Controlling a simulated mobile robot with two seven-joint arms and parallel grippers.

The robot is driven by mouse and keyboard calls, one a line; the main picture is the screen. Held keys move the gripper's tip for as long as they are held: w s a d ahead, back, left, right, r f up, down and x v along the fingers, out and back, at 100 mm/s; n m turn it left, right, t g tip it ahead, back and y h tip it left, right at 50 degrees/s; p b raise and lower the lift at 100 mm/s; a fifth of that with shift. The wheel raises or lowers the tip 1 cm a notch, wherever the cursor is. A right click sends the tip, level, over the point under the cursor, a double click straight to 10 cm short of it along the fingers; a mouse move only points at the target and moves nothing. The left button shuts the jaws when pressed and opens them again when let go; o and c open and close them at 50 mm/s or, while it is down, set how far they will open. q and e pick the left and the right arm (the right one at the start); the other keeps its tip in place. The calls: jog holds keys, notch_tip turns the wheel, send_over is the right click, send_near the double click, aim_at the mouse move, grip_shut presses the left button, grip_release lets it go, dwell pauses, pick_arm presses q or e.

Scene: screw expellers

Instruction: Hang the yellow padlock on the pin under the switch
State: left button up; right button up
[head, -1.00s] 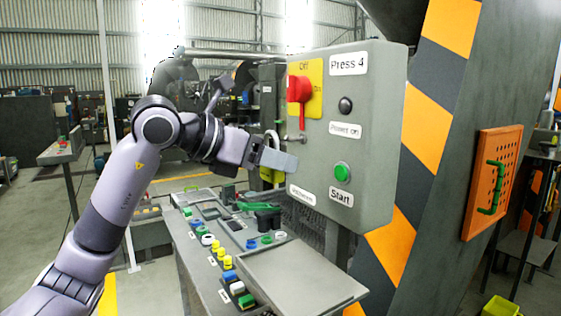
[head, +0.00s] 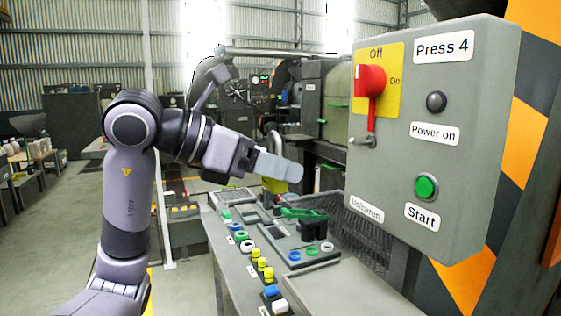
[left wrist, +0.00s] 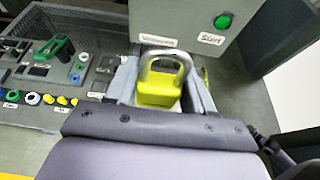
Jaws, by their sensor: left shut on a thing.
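The yellow padlock (left wrist: 160,92) is between the two grey fingers of my left gripper (head: 282,167), its silver shackle upward. In the head view the near finger covers much of the padlock (head: 274,187); its shackle shows above the finger and some yellow body below. The red switch (head: 370,82) sits on a yellow plate on the grey control box. A metal pin (head: 363,142) sticks out below the switch's red handle. My left gripper is left of the box and slightly lower than the pin, with a gap between. My right gripper is not in view.
The grey control box (head: 455,160) carries a green Start button (head: 426,187) and a dark Power on lamp (head: 437,102). Below is a bench panel (head: 234,262) with several coloured buttons and a green handle (head: 303,213). The space between gripper and box looks clear.

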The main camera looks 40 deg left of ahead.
aim_at(370, 155)
pick_arm(q)
jog(key=shift+w+d+r+p, duration=0.15)
jog(key=shift+w+d+p, duration=0.15)
jog(key=shift+w, duration=0.2)
jog(key=w+d+p, duration=0.3)
jog(key=w, duration=0.4)
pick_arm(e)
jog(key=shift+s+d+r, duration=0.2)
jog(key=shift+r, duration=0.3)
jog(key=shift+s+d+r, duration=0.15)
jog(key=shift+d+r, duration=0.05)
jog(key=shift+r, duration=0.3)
pick_arm(q)
jog(key=shift+w, duration=0.1)
jog(key=shift+w+d+p, duration=0.3)
jog(key=shift+w+d, duration=0.05)
jog(key=shift+w, duration=0.5)
jog(key=shift+w+d+p, duration=0.3)
jog(key=shift+w+p, duration=0.05)
jog(key=shift+w, duration=0.55)
jog(key=shift+w+d+p, duration=0.3)
jog(key=shift+w+d, duration=0.05)
jog(key=shift+w, duration=0.5)
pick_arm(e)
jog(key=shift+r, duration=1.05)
